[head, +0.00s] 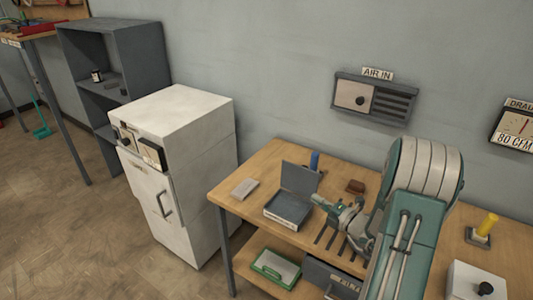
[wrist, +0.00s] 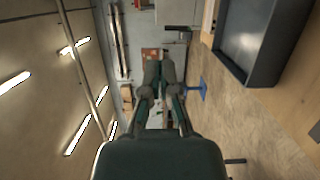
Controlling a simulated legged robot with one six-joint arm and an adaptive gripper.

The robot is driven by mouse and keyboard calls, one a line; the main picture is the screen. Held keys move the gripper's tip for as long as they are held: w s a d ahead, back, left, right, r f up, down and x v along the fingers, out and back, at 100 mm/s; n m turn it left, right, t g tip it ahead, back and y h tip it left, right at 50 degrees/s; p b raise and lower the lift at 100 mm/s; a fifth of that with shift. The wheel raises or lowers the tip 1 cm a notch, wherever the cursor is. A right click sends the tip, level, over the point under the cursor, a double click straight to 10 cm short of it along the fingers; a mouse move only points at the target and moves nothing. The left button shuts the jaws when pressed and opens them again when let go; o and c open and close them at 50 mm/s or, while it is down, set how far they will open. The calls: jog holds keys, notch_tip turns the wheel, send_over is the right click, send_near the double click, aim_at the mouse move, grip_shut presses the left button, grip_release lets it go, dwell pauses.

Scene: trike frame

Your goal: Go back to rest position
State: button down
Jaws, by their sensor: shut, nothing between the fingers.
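My gripper (head: 320,203) is at the end of my teal and white arm, at the right of the head view. It appears in front of or above the wooden workbench (head: 260,164), close to an open grey box (head: 286,209); I cannot tell the exact gap. In the wrist view, my gripper (wrist: 160,70) points away from the camera, with its fingers close together. It is shut and I see nothing held in it. My arm hides part of the bench.
A white cabinet (head: 190,135) and a grey shelf unit (head: 143,48) stand left of the bench. A grey block (head: 245,189), a brown block (head: 355,187) and a yellow-handled item (head: 483,228) sit on the bench. A green-edged tray (head: 276,268) lies below. Open floor (head: 60,220) is at left.

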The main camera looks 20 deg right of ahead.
jog(key=s+a+r+n+g+y, duration=0.2)
jog(key=s+a+r+n+g, duration=0.15)
jog(key=a+n, duration=0.4)
jog(key=s+a+r+n+g+y, duration=0.1)
jog(key=s+a+r+n+g, duration=0.15)
jog(key=a+n+g, duration=0.4)
jog(key=s+a+r+n+g+y, duration=0.2)
jog(key=a+r+n, duration=0.2)
jog(key=a+n, duration=0.5)
jog(key=s+r+n+h, duration=0.3)
jog(key=s+n+h, duration=0.2)
jog(key=n, duration=0.8)
jog(key=s+d+r+n+h, duration=0.1)
jog(key=s+r+n+h, duration=0.2)
jog(key=s+n+h, duration=0.3)
jog(key=s+n, duration=0.3)
jog(key=n, duration=0.4)
jog(key=shift+s+r+t, duration=0.15)
jog(key=shift+t, duration=0.15)
jog(key=shift+a, duration=0.2)
